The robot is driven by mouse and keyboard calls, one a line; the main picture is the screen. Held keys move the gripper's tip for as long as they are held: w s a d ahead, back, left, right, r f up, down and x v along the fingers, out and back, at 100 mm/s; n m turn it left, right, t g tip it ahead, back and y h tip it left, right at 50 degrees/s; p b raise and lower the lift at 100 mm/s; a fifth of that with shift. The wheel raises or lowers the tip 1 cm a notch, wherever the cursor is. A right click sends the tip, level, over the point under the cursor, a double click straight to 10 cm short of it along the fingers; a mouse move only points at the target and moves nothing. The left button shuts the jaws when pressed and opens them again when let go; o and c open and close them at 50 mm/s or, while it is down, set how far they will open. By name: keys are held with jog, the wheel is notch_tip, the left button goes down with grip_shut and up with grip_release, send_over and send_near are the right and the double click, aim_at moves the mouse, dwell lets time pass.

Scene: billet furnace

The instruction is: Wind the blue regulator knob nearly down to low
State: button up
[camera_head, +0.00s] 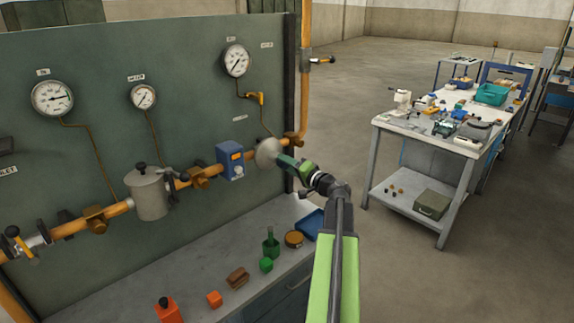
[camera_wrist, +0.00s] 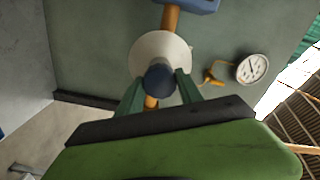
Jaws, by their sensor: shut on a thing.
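The blue regulator knob (camera_wrist: 159,80) sits at the front of a pale round regulator body on the yellow pipe. My gripper (camera_wrist: 160,86) is shut on the knob, with one green finger on each side of it. In the head view my gripper (camera_head: 283,161) meets the pale round regulator body (camera_head: 268,152), and it hides the knob there. No low mark on the knob is readable. A gauge (camera_head: 236,61) stands above the regulator on the panel, and it also shows in the wrist view (camera_wrist: 252,68).
A blue box (camera_head: 230,159) sits on the pipe just left of the regulator. The bench (camera_head: 190,302) below holds several small items, including a green bottle (camera_head: 271,245) and an orange block (camera_head: 214,299). A cluttered white table (camera_head: 392,123) stands at the right, with open floor between.

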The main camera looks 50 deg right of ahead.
jog(key=shift+f+n, duration=0.1)
jog(key=shift+n, duration=13.1)
jog(key=o, duration=1.4)
jog(key=s+a, duration=0.1)
jog(key=s, duration=1.6)
jog(key=shift+s, duration=0.25)
